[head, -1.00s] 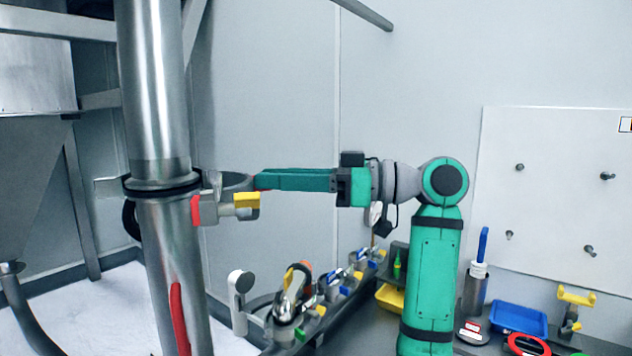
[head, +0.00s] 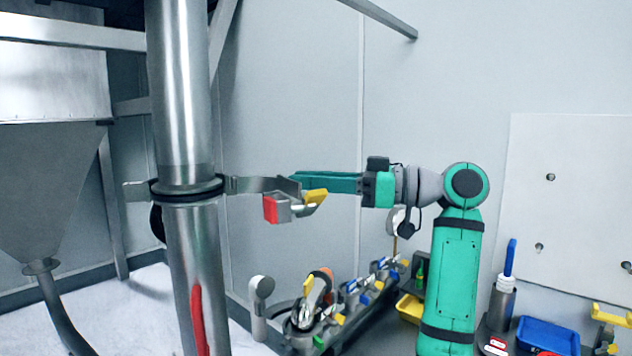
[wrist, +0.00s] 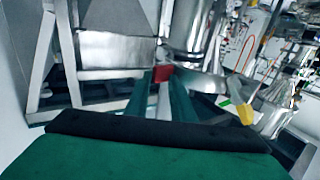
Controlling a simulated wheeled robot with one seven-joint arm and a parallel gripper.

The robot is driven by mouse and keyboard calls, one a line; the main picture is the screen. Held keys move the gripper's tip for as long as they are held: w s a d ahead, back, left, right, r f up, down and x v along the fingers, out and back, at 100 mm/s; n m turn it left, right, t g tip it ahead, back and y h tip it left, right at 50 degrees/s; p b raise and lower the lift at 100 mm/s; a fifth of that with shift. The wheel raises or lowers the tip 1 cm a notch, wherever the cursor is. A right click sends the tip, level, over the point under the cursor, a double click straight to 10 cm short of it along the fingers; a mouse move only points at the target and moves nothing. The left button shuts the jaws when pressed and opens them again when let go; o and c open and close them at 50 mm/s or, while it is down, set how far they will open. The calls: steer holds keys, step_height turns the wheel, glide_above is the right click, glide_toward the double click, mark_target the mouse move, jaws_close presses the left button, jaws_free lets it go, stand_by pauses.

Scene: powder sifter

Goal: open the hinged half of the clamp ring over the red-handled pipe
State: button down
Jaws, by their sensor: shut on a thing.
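The steel pipe (head: 184,250) with the red handle (head: 197,320) stands upright at left in the head view. A dark seal (head: 187,190) circles its joint. The hinged half of the clamp ring (head: 252,185) sticks out to the right of the pipe, swung away from it. Its outer end carries a red block (head: 270,208) and a yellow lever (head: 316,197). My gripper (head: 294,180) is shut on the hinged half near that end. In the wrist view, the red block (wrist: 162,74) lies at my fingertips and the yellow lever (wrist: 245,113) to their right. The exact finger contact is hidden.
A bench below holds several clamps and fittings (head: 320,300), a blue tray (head: 548,337) and a yellow tray (head: 410,308). A steel hopper (head: 55,180) and frame stand at left.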

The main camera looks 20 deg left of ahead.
steer(key=shift+s+a+r, duration=0.1)
steer(key=shift+s+a, duration=0.05)
steer(key=shift+a, duration=0.35)
steer(key=shift+s+a, duration=0.15)
steer(key=shift+a, duration=0.3)
steer(key=c, duration=1.9)
jaws_free()
steer(key=shift+o, duration=0.2)
steer(key=shift+d, duration=0.1)
steer(key=w+d, duration=0.1)
steer(key=d, duration=1.1)
steer(key=shift+w+d, duration=0.25)
steer(key=shift+f, duration=0.2)
